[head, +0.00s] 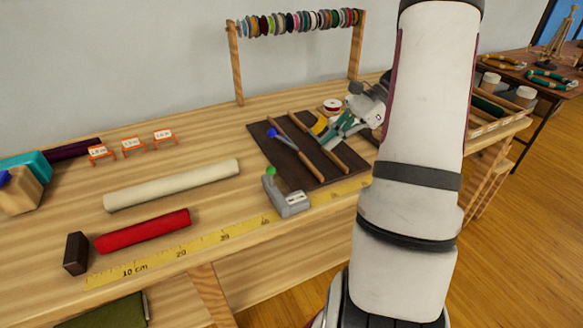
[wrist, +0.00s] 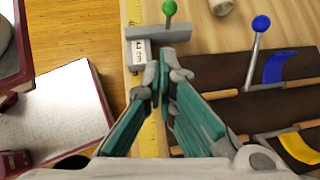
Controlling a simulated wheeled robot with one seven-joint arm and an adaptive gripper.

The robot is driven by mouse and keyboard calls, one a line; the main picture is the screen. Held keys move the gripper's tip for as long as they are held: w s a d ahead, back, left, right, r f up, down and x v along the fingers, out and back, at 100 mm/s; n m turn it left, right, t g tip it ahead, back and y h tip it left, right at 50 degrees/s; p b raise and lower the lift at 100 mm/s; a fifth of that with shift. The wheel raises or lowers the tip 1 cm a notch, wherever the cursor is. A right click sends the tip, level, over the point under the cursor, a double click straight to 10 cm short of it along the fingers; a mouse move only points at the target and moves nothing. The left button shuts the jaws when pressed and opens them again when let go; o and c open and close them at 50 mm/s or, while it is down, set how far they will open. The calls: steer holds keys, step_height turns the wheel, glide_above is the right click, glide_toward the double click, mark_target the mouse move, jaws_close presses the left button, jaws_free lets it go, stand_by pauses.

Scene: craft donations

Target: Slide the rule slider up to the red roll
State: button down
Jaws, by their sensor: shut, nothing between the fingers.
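The rule slider is a grey block with a white label and a green-knobbed post (head: 290,198). It sits on the yellow rule (head: 180,254) along the table's front edge, right of the red roll (head: 143,231). A wide stretch of rule lies between slider and roll. My gripper (head: 322,141), with teal fingers, is shut and empty, to the right of the slider in the head view. In the wrist view, its fingertips (wrist: 161,84) appear just short of the slider (wrist: 160,45); whether they touch is unclear. The red roll is out of the wrist view.
A dark block (head: 76,253) stands at the red roll's left end. A cream roll (head: 172,185) lies behind it. A spool rack (head: 235,65) stands behind.

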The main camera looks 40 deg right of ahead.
steer(key=shift+m, duration=0.3)
steer(key=x, duration=0.3)
steer(key=d+f+x, duration=0.1)
steer(key=x, duration=0.2)
steer(key=b+x, duration=0.1)
steer(key=x, duration=0.2)
steer(key=shift+f, duration=0.4)
steer(key=a, duration=0.1)
steer(key=w+a, duration=0.1)
steer(key=shift+w+a+r, duration=0.25)
steer(key=shift+a+r, duration=0.1)
steer(key=shift+w+a, duration=0.2)
steer(key=shift+a, duration=0.2)
steer(key=shift+a, duration=0.1)
steer(key=shift+w+a+r, duration=0.1)
steer(key=shift+w+a, duration=0.05)
steer(key=shift+a, duration=0.15)
steer(key=w+a, duration=0.2)
steer(key=a, duration=0.5)
steer(key=w+a, duration=0.2)
steer(key=a, duration=0.4)
steer(key=w+a, duration=0.2)
steer(key=a, duration=0.5)
steer(key=shift+a+b, duration=0.3)
steer(key=shift+b, duration=0.1)
